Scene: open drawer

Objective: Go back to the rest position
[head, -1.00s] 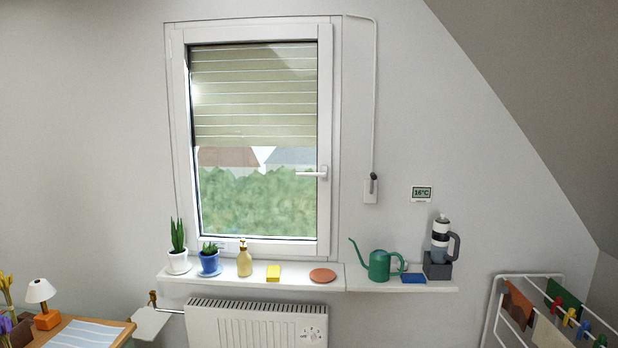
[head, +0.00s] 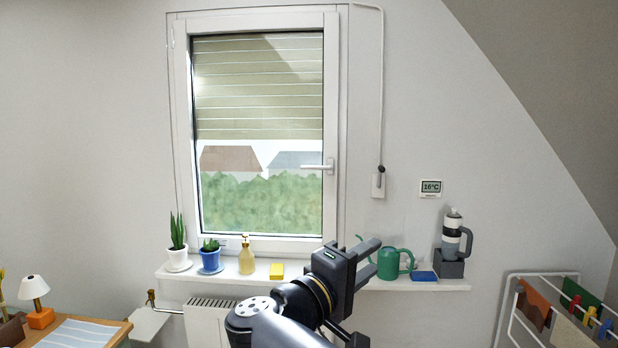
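My gripper (head: 374,257) is in the lower middle of the head view, raised on my dark arm in front of the window sill. Its two dark fingers point up and to the right, with a gap between them, and I see nothing held. It looks open. It overlaps the sill and part of the green watering can (head: 394,264) in the picture; I see no clear contact. The tip of the can's spout shows just above the fingers.
The sill (head: 430,286) carries two potted plants, a soap bottle (head: 246,257), a yellow sponge (head: 276,271), a blue block (head: 424,276) and a bottle on a grey stand (head: 449,268). A radiator (head: 205,325) is below. A drying rack (head: 510,300) stands right, a desk (head: 100,325) left.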

